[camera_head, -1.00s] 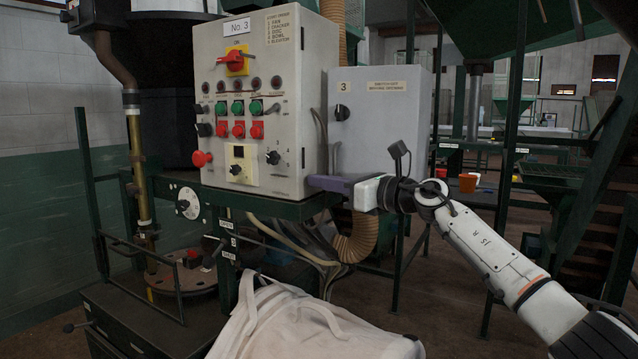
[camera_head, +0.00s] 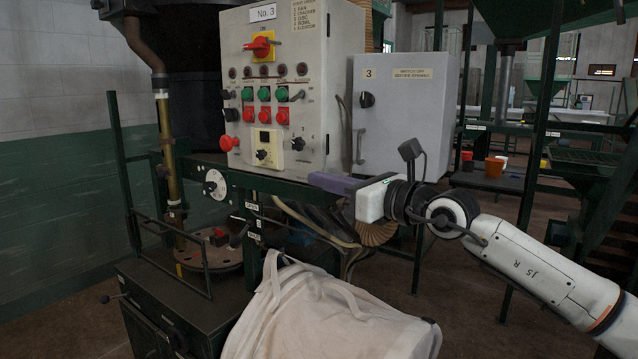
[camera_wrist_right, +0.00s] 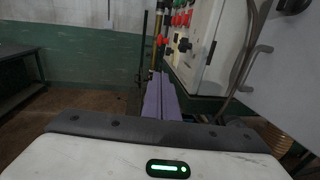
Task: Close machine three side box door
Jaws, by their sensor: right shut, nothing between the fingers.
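The grey side box door (camera_head: 405,115) of machine three, marked "3", has a black knob (camera_head: 367,99) and a metal handle (camera_head: 360,146) near its left edge. It stands right of the No. 3 control panel (camera_head: 290,80); I cannot tell how far it is open. In the right wrist view the door (camera_wrist_right: 285,75) is at the right, its handle (camera_wrist_right: 247,72) near the fingers. My right gripper (camera_head: 318,180), with purple fingers, is shut and empty, below and left of the door, in front of the panel's lower edge. It also shows in the right wrist view (camera_wrist_right: 158,80). My left gripper is out of view.
Hoses (camera_head: 380,230) run under the panel. A dial (camera_head: 216,184) and a dark green frame stand at the left. An orange bucket (camera_head: 494,167) is farther back at the right.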

